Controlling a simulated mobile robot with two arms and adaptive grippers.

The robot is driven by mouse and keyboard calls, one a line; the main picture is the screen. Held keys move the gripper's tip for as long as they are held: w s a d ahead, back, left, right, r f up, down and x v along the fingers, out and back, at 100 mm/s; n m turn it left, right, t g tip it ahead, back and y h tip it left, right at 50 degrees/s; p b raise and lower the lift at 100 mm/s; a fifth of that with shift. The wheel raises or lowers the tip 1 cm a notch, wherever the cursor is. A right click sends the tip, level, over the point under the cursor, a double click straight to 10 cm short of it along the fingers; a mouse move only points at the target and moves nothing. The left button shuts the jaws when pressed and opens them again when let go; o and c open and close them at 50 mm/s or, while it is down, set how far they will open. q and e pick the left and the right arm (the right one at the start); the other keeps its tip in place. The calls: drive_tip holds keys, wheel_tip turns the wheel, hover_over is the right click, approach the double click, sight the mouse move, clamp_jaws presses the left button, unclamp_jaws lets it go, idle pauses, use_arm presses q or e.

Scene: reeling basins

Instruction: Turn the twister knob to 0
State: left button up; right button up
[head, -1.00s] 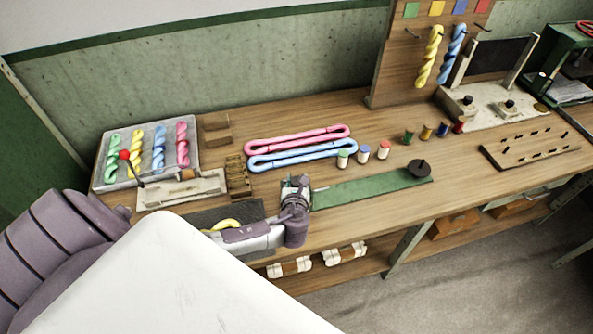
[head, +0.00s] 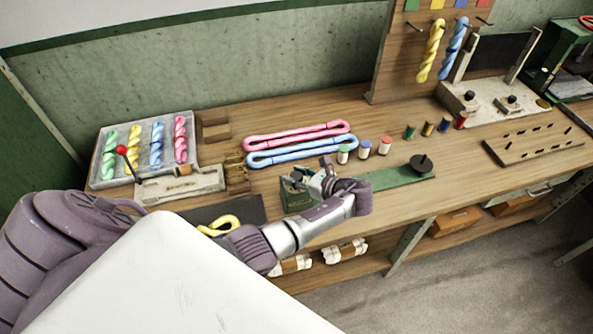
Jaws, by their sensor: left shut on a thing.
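The twister is a long green base (head: 385,180) on the bench with a dark round disc and upright peg (head: 421,164) at its right end. A green box-like head (head: 292,197) stands at its left end. My left gripper (head: 312,183) is at this head, its fingers shut on what appears to be the twister knob. The fingers and wrist hide the knob, and its marks cannot be read. My right gripper is not in view.
Pink (head: 300,133) and blue (head: 305,155) skeins lie just behind. Several small spools (head: 364,150) stand close to the right of my gripper. A lever device (head: 180,186) and skein tray (head: 194,130) are at left. A yellow skein (head: 221,226) lies beside my forearm.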

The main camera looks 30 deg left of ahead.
use_arm(q)
drive_tip(key=shift+n+g+b, duration=0.6)
drive_tip(key=shift+n+g, duration=0.4)
drive_tip(key=shift+g, duration=0.2)
drive_tip(key=o, duration=1.2)
drive_tip(key=shift+a, duration=0.1)
drive_tip(key=shift+c, duration=0.2)
drive_tip(key=v, duration=1.2)
drive_tip(key=shift+w, duration=0.1)
